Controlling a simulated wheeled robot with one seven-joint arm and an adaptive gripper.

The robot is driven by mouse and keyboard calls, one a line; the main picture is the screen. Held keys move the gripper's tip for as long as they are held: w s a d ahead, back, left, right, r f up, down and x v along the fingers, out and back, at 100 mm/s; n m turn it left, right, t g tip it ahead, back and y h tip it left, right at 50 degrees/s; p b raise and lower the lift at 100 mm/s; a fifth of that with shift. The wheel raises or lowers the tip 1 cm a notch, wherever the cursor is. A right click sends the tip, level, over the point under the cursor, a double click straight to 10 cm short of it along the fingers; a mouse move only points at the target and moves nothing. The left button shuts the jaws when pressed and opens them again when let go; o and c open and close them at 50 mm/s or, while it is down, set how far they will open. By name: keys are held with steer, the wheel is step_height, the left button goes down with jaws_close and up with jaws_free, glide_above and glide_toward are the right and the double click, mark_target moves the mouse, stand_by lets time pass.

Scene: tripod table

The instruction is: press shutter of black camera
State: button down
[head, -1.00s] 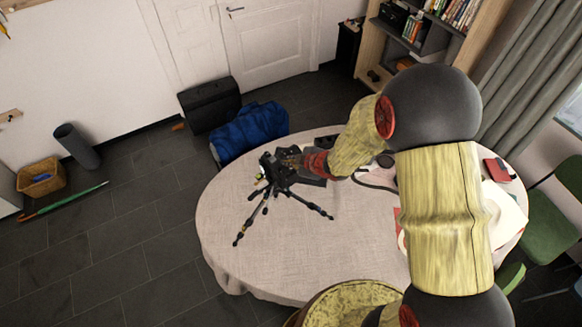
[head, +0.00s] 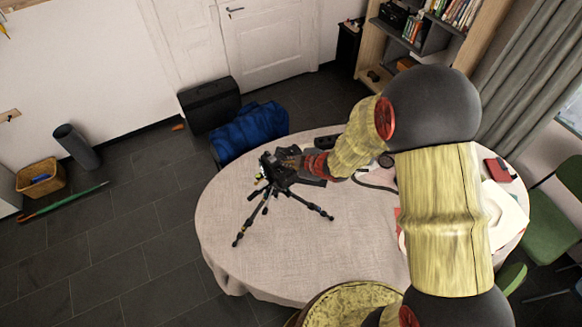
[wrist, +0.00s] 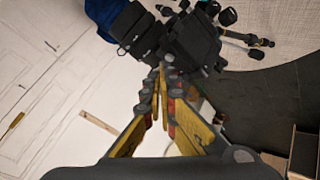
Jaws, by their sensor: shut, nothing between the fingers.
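The black camera (head: 283,176) sits on a small black tripod (head: 267,199) with spread legs on the round table (head: 240,235). My gripper (head: 283,157) is at the camera, and its dark parts partly cover it in the head view. In the wrist view, the closed fingertips (wrist: 162,72) point at the black camera body (wrist: 192,42), right beside its edge. I cannot tell whether they touch it. The shutter button cannot be made out. Another black block (wrist: 134,24) shows just left of the body, and tripod legs (wrist: 246,43) show to the right.
The table has a beige cloth. A red item (head: 498,170) and white paper (head: 500,212) lie at its right side. A blue bag (head: 249,130) and a black case (head: 210,104) are behind the table. A green chair (head: 555,215) is at the right. The table's left part is clear.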

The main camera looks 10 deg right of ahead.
steer(key=shift+f+b, duration=0.3)
steer(key=shift+f, duration=0.05)
stand_by(0.3)
steer(key=shift+r, duration=0.2)
steer(key=shift+r+p, duration=0.55)
steer(key=shift+p, duration=0.1)
step_height(320, 180, up, 5)
steer(key=p, duration=0.4)
stand_by(0.9)
